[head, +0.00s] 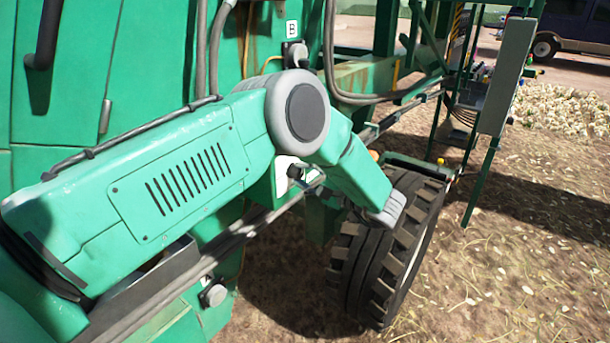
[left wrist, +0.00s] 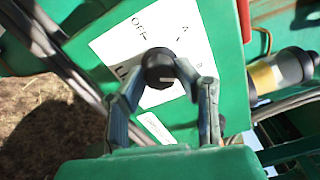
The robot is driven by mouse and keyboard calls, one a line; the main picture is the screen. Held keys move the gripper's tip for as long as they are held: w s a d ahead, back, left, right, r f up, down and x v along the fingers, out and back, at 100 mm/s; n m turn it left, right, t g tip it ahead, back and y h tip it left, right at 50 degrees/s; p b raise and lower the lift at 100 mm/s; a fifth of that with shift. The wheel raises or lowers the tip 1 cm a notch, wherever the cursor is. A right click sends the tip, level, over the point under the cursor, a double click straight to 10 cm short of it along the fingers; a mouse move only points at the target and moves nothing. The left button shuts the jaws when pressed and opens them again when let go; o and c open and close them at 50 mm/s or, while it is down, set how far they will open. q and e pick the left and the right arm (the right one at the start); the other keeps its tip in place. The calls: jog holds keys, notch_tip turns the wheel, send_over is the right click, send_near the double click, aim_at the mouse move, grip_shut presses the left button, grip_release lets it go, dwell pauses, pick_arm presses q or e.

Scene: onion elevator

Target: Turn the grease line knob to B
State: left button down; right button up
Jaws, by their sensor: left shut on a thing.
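The black grease line knob (left wrist: 158,68) stands on a white label plate (left wrist: 112,45) in the left wrist view. The plate reads OFF at its upper left and A at its upper right. My left gripper (left wrist: 160,72) is shut on the knob, one grey finger on each side. I cannot tell clearly which mark the knob points to. In the head view my green left arm covers much of the middle, and its fingers cannot be made out. My right gripper is in neither view.
A grey and yellowish cylinder (left wrist: 280,70) sits right of the plate. In the head view a B label (head: 291,28) is on the green machine (head: 155,60), above a grey fitting. Hoses run nearby. A large tyre (head: 385,260) stands below my arm. Open dirt lies right.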

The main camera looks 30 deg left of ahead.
pick_arm(q)
jog(key=shift+w+a+r, duration=0.15)
jog(key=c, duration=1.4)
grip_release()
jog(key=shift+c, duration=0.2)
jog(key=shift+o, duration=1.1)
jog(key=shift+a+f, duration=0.15)
jog(key=shift+f, duration=0.1)
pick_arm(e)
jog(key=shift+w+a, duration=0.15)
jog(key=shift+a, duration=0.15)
pick_arm(q)
jog(key=shift+d, duration=0.2)
jog(key=d, duration=1.1)
jog(key=shift+s+d, duration=0.3)
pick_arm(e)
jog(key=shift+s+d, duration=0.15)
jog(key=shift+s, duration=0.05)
pick_arm(q)
jog(key=shift+f, duration=0.1)
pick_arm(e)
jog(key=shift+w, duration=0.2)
pick_arm(q)
jog(key=shift+f, duration=0.1)
